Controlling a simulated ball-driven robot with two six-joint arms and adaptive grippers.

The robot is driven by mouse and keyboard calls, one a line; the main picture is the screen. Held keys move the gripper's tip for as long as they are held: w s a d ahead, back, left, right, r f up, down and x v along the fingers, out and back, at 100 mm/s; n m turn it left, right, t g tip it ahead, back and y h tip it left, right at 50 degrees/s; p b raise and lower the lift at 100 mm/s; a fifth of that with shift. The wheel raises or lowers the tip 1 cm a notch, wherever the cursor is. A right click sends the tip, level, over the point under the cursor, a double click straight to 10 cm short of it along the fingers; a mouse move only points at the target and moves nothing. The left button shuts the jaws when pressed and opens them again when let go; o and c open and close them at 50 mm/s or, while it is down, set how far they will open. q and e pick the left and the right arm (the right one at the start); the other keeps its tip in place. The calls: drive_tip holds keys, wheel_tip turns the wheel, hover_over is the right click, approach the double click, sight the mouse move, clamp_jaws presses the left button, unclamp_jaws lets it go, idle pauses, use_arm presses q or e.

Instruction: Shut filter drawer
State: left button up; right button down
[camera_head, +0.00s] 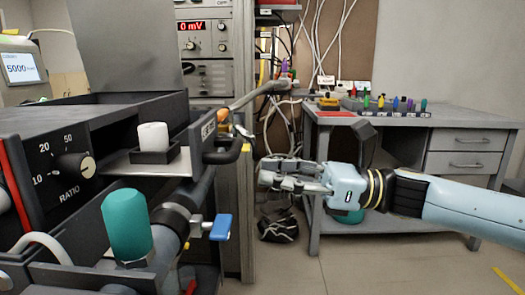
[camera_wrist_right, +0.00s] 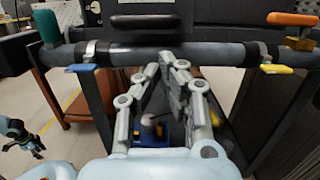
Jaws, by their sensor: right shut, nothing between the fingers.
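The filter drawer (camera_head: 120,165) stands pulled out from the dark machine housing. A white cylinder (camera_head: 153,136) sits upright in a small black holder on its tray. Its dark labelled front (camera_head: 208,131) carries a black handle (camera_head: 228,153). A black handle, apparently the same one, also shows at the top of the right wrist view (camera_wrist_right: 145,24). My right gripper (camera_head: 266,170) is shut and empty, to the right of the handle and apart from it. In the right wrist view its fingers (camera_wrist_right: 172,62) point toward a horizontal grey pipe (camera_wrist_right: 225,52) below the handle.
Below the drawer are a teal knob (camera_head: 128,225) and a blue lever (camera_head: 221,228). An orange-handled valve (camera_wrist_right: 292,20) with a yellow lever (camera_wrist_right: 279,69) is on the pipe's right. A grey workbench (camera_head: 460,118) with small coloured items stands behind my right arm.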

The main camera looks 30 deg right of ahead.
use_arm(q)
drive_tip(key=s+d+r+p, duration=0.1)
drive_tip(key=s+r+p, duration=0.1)
drive_tip(key=r+p, duration=0.55)
drive_tip(key=s+d+r+p, duration=0.1)
drive_tip(key=s+r+p, duration=0.1)
drive_tip(key=r+p, duration=0.5)
use_arm(e)
drive_tip(key=s+d+r+g+h+p, duration=0.1)
drive_tip(key=s+d+r+g+h, duration=0.15)
drive_tip(key=s+d+r, duration=0.5)
use_arm(q)
wheel_tip(320, 180, down, 9)
drive_tip(key=s+b, duration=0.1)
drive_tip(key=b, duration=0.6)
drive_tip(key=shift+s+b, duration=0.3)
drive_tip(key=shift+b, duration=0.1)
use_arm(e)
drive_tip(key=w+x, duration=0.1)
drive_tip(key=x, duration=1.1)
drive_tip(key=shift+w+h, duration=0.35)
use_arm(q)
drive_tip(key=shift+a, duration=0.1)
